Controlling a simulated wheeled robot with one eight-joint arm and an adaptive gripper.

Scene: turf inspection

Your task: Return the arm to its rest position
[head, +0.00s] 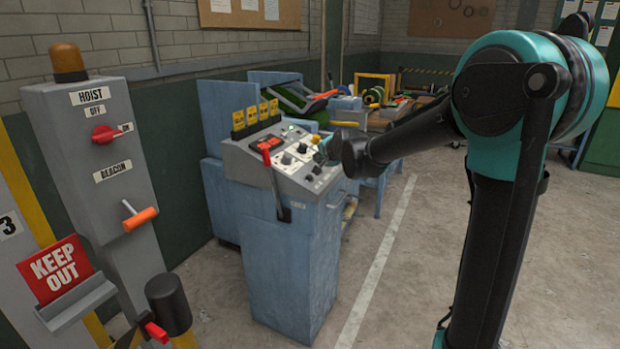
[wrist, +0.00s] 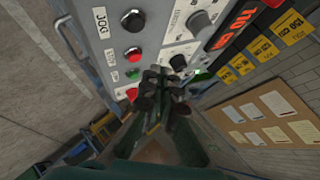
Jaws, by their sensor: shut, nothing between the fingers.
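My gripper (wrist: 165,82) is shut and empty in the wrist view, its dark fingertips together in front of the console panel. Black, red and green buttons and a dark knob (wrist: 198,22) show around and beyond the fingertips. I cannot tell whether the fingers touch the panel. In the head view my arm reaches from the right toward the blue control console (head: 285,245), over the right end of its grey sloped panel (head: 262,172). The gripper there is mostly hidden behind my dark wrist link.
A grey hoist box (head: 95,180) with an orange-handled lever (head: 140,218) stands at left, near a red KEEP OUT sign (head: 55,268). A red-handled lever (head: 271,165) rises from the console's front. Benches with equipment stand behind. The floor (head: 410,270) right of the console is clear.

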